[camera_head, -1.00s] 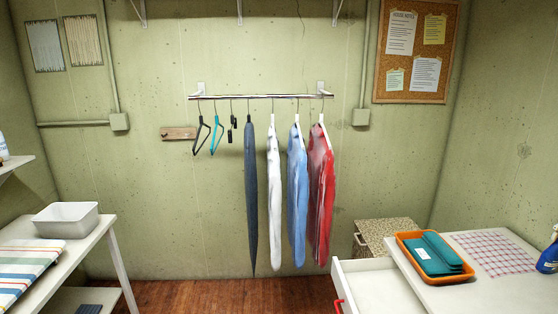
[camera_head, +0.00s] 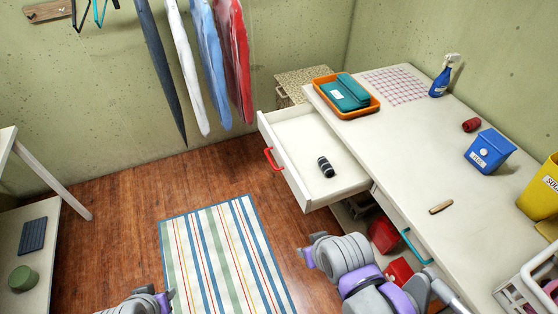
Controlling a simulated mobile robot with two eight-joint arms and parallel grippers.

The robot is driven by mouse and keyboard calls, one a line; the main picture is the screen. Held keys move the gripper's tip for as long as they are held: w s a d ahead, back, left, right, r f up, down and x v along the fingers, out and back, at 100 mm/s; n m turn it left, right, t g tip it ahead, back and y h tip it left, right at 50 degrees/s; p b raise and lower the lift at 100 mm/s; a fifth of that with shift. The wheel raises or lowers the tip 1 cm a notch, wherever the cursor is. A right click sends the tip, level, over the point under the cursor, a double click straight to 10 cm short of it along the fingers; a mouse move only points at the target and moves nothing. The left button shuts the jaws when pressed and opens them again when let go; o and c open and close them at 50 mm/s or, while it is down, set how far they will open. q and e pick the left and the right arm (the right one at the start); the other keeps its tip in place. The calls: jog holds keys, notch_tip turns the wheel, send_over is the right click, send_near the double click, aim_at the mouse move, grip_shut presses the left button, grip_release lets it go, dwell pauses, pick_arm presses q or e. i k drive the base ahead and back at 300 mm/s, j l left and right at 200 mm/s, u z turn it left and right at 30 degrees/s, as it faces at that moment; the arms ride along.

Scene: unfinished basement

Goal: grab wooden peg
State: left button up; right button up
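A small brown wooden peg (camera_head: 441,207) lies flat on the white worktop at the right, with bare surface around it. My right arm's grey and purple end (camera_head: 342,258) is at the bottom centre, in front of the worktop and apart from the peg. My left arm's grey and purple end (camera_head: 145,302) shows at the bottom edge, over the floor and far left of the peg. Neither arm's fingers show clearly, and I see nothing held.
The open white drawer (camera_head: 290,142), with a dark striped roll (camera_head: 326,167) inside, juts out from the worktop (camera_head: 400,150). A blue bin (camera_head: 489,151), yellow container (camera_head: 541,190) and white basket (camera_head: 512,294) stand to the right. A striped rug (camera_head: 222,255) covers the floor.

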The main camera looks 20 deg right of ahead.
aim_at(441, 207)
jog(key=z, duration=1.6)
jog(key=i+l+z, duration=0.15)
jog(key=l, duration=0.25)
jog(key=i+l+z, duration=0.1)
jog(key=l, duration=0.3)
